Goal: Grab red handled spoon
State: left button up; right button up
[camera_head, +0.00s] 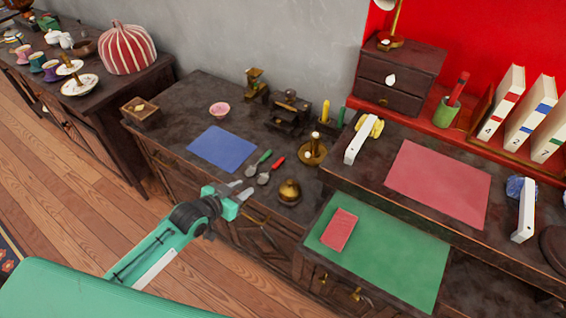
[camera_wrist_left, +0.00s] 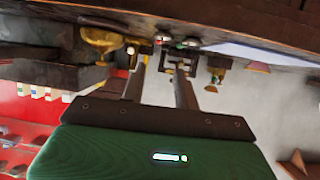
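The red handled spoon (camera_head: 271,169) lies on the dark cabinet top, its grey bowl toward my left gripper. A green handled spoon (camera_head: 258,163) lies just left of it. My left gripper (camera_head: 240,189) is at the front edge of the cabinet, a short way left of and nearer than the red handled spoon. Its fingers are apart with nothing between them. In the left wrist view, which looks upside down, the open fingers (camera_wrist_left: 160,85) point toward the cabinet edge, with small red and green ends of the spoons beyond. My right gripper is not in view.
A round brass pot (camera_head: 289,191) stands close to the right of the spoons. A brass candle holder (camera_head: 312,150) is behind it. A blue mat (camera_head: 222,148) lies to the left. A green mat (camera_head: 378,254) with a red book (camera_head: 339,229) is at the right.

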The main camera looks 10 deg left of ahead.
pick_arm(q)
send_near(271, 169)
jog(key=shift+w+d+f, duration=0.25)
jog(key=shift+w+d, duration=0.55)
jog(key=shift+w, duration=0.2)
jog(key=x, duration=0.4)
jog(key=shift+w+a+f, duration=0.1)
jog(key=shift+a+f, duration=0.15)
jog(key=shift+a, duration=0.15)
jog(key=shift+w+d+f, duration=0.3)
jog(key=shift+w, duration=0.2)
grip_shut()
